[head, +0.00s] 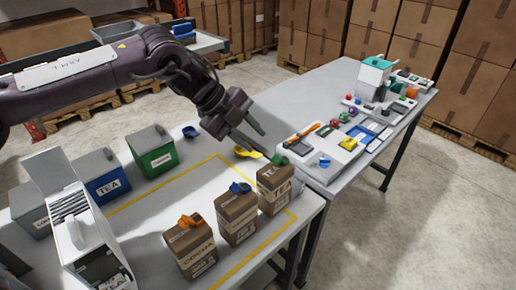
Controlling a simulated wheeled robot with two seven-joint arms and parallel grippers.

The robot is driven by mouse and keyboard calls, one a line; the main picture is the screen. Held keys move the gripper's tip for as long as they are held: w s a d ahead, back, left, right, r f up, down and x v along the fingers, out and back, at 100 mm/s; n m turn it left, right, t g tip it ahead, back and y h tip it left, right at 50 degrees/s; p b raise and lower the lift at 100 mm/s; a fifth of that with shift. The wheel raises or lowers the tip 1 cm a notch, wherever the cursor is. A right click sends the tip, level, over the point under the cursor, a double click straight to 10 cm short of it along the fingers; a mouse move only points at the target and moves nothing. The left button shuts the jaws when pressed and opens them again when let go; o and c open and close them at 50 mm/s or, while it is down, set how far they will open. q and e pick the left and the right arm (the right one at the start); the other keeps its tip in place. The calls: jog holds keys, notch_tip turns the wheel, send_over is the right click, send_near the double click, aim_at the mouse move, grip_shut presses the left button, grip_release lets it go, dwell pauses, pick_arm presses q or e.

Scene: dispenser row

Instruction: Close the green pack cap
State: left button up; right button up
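The green cap (278,160) sits at the top of the right-hand brown pack (274,193), whose label seems to read TEA. The cap looks tilted up; its exact angle is too small to tell. My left gripper (263,141) is above and slightly left of this pack, past its far side, with its two fingers apart and nothing between them. It does not appear to touch the cap. My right gripper is not in view.
Brown packs with a blue cap (240,188) and an orange cap (190,221) stand left of it. A yellow scoop (246,153) lies behind. Green (155,157) and blue (106,185) canisters stand at left. A cluttered second table (308,98) adjoins at right.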

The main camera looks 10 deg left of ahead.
aim_at(274, 160)
pick_arm(q)
jog(key=p+x, duration=0.2)
jog(key=x, duration=0.5)
jog(key=shift+d, duration=0.1)
jog(key=shift+d+f, duration=0.15)
jog(key=shift+f, duration=0.05)
grip_shut()
